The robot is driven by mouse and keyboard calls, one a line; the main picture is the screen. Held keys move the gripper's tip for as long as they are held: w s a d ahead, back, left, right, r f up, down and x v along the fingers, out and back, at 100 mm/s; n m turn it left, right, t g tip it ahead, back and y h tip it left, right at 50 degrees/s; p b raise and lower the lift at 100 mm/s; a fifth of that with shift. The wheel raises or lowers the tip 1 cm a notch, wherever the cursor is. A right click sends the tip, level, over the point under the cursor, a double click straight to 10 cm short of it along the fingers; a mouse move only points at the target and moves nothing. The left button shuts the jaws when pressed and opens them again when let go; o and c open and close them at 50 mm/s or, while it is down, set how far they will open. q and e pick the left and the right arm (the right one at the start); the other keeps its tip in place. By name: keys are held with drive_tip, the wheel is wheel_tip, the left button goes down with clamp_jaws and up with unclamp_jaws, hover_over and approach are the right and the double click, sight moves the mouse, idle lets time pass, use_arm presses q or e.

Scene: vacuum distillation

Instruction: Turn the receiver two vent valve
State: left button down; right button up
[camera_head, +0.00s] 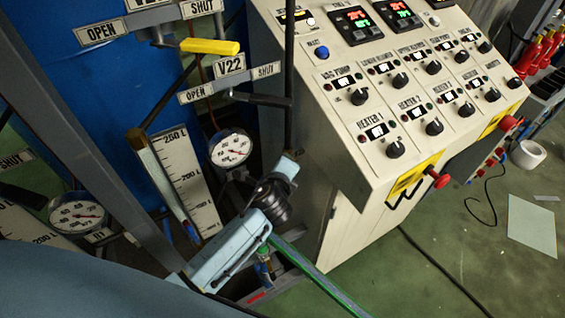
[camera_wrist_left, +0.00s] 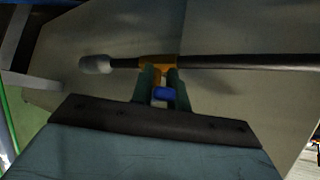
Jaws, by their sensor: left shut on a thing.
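My left gripper (camera_wrist_left: 161,82) is shut on a small yellow-orange piece (camera_wrist_left: 157,67) on a dark horizontal rod (camera_wrist_left: 235,62) with a grey rounded end at left. A small blue part (camera_wrist_left: 164,95) shows between the fingers. In the head view the left wrist reaches up beside the cabinet's left side; its fingertips and the held piece cannot be made out there. Above it, a valve marked V22 (camera_head: 229,65) has a yellow handle (camera_head: 210,46) and an OPEN/SHUT plate (camera_head: 229,83). No label identifies the receiver two vent valve. My right gripper is not in view.
A control cabinet (camera_head: 345,170) with knobs and red buttons stands close on the right. A round gauge (camera_head: 230,150) and a litre scale (camera_head: 187,175) are left of the wrist. A green bar (camera_head: 315,275) lies low in front.

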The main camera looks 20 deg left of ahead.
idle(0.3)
use_arm(q)
drive_tip(key=c, duration=1.4)
unclamp_jaws()
drive_tip(key=shift+o, duration=0.2)
drive_tip(key=v, duration=1.3)
drive_tip(key=shift+s+b, duration=0.2)
drive_tip(key=shift+b, duration=0.15)
drive_tip(key=shift+r, duration=0.1)
